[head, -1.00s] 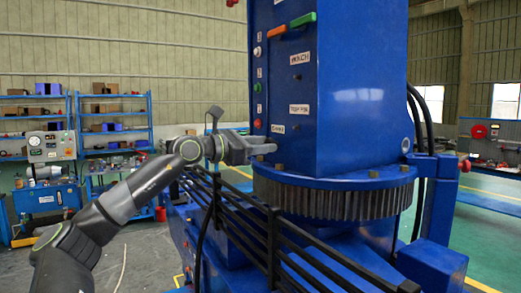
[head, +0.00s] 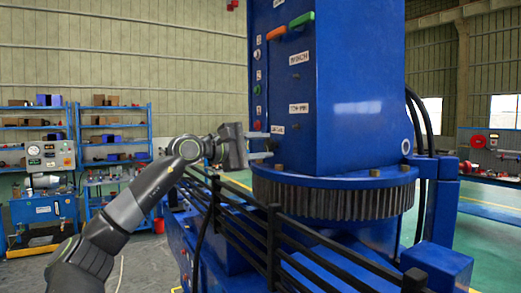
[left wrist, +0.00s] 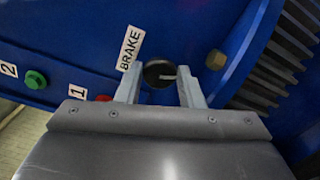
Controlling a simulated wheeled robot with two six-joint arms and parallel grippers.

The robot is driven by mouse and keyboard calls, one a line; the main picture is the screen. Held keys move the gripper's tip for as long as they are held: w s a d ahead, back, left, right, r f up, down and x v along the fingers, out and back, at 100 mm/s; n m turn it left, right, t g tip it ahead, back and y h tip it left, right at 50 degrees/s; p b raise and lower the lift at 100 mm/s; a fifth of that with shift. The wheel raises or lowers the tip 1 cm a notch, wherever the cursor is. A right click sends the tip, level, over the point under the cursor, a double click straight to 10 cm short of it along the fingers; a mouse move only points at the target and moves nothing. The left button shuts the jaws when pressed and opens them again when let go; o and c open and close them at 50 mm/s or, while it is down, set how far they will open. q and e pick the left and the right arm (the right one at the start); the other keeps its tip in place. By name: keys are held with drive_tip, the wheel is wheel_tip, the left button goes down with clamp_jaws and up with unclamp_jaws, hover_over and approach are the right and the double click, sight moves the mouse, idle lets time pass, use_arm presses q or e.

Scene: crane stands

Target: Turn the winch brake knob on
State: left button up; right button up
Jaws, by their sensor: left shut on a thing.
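The winch brake knob (left wrist: 157,72) is round and black with a pale pointer line, set in the blue crane housing beside a white BRAKE label (left wrist: 130,48). My left gripper (head: 265,145) is at the lower left face of the blue crane column, its two fingers one above the other. In the left wrist view its fingers (left wrist: 160,82) stand on both sides of the knob and are shut on it. In that view the pointer line lies nearly level, toward the right. In the head view the knob is too hidden to make out.
The crane column (head: 355,100) carries several buttons and the orange and green handles (head: 302,20) above my gripper. A toothed ring (head: 335,200) lies below right. A black railing (head: 240,220) runs under my forearm. Shelves (head: 113,125) stand far behind.

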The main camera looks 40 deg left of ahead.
use_arm(q)
drive_tip(key=shift+m, duration=1.8)
drive_tip(key=shift+b, duration=0.3)
drive_tip(key=o, duration=0.9)
drive_tip(key=shift+w, duration=0.15)
